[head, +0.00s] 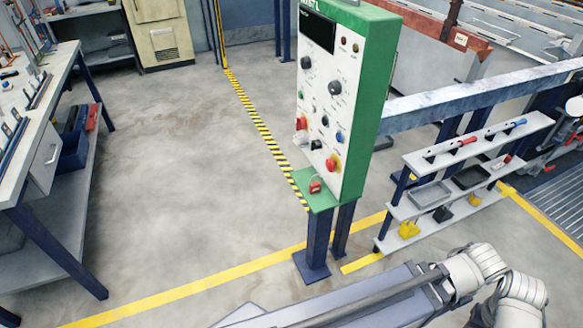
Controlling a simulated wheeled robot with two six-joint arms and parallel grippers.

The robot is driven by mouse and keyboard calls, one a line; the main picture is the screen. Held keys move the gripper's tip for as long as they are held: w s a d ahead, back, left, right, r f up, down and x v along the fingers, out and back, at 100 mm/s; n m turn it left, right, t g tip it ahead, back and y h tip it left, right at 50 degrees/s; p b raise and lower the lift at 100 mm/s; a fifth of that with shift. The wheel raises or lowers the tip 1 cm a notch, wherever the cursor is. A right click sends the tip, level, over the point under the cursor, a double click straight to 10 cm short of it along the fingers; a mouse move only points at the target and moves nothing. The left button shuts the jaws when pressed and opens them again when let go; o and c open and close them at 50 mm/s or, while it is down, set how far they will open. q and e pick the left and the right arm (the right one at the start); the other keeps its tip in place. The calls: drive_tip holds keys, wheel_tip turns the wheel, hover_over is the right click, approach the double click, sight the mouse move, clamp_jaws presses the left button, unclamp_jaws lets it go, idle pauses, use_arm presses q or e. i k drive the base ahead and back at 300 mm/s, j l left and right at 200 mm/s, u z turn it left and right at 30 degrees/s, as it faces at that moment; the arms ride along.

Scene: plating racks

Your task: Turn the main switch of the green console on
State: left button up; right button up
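The green console (374,85) stands on dark blue legs near the middle of the head view. Its white front panel (345,110) faces left and carries several dark knobs, small lamps and a dark display (318,31). A red handle (301,123) sits at the panel's left edge. A red knob on yellow (332,164) sits lower down. Which of these is the main switch, and its position, I cannot tell. A small red item (315,187) rests on the green ledge (322,200) below the panel. Neither gripper shows; only white arm links of mine appear at lower right.
A workbench (45,125) with a lower shelf stands at left. A white shelf rack (470,150) with red- and blue-handled tools stands right of the console. A grey rail (470,88) runs behind it. The grey floor (190,170) left of the console is clear.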

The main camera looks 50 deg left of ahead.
sight(301, 123)
drive_tip(key=u, duration=1.45)
